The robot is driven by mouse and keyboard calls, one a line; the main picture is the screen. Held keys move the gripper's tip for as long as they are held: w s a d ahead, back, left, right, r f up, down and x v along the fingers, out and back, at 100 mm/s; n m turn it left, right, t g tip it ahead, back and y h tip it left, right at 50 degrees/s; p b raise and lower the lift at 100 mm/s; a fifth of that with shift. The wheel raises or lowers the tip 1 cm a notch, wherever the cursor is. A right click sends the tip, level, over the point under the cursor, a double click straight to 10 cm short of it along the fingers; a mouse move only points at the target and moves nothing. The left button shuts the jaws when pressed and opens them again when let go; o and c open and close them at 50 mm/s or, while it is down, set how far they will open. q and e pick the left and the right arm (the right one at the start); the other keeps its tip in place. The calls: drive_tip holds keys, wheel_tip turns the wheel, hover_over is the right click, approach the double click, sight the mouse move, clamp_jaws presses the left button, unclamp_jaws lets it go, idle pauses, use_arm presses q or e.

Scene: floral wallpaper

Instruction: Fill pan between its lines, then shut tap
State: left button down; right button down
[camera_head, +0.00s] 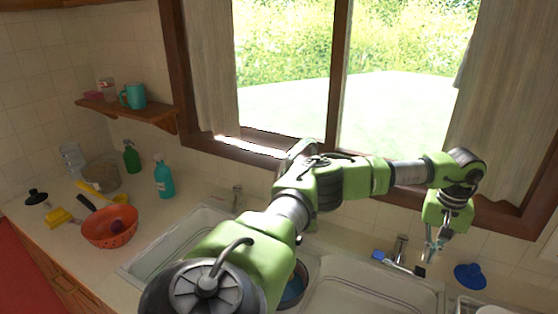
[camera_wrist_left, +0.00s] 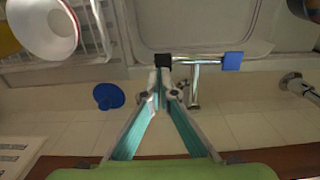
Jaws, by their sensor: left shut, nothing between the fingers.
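The pan (camera_head: 291,291) stands in the sink, mostly hidden behind my left arm; blue shows inside it. Its lines and fill level cannot be made out. A chrome tap (camera_head: 401,246) stands behind the right basin, with a crossbar that has a blue end (camera_head: 378,255) and a black end (camera_head: 419,271). The wrist view shows the crossbar (camera_wrist_left: 200,62) with its blue end (camera_wrist_left: 232,61) and black end (camera_wrist_left: 163,60). My left gripper (camera_wrist_left: 162,82) is shut and empty, its fingertips right at the black end; I cannot tell if they touch. My right gripper is not in view.
A second tap (camera_head: 237,194) stands behind the left basin (camera_head: 150,262). A blue object (camera_head: 470,276) lies on the counter right of my gripper, near a white dish rack (camera_head: 470,303).

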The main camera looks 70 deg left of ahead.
sight(423, 272)
use_arm(q)
drive_tip(key=shift+w+d, duration=0.1)
drive_tip(key=shift+d, duration=0.05)
drive_tip(key=shift+f, duration=0.1)
drive_tip(key=shift+f+b, duration=1.5)
drive_tip(key=shift+f, duration=0.7)
drive_tip(key=shift+r, duration=0.1)
idle(5.4)
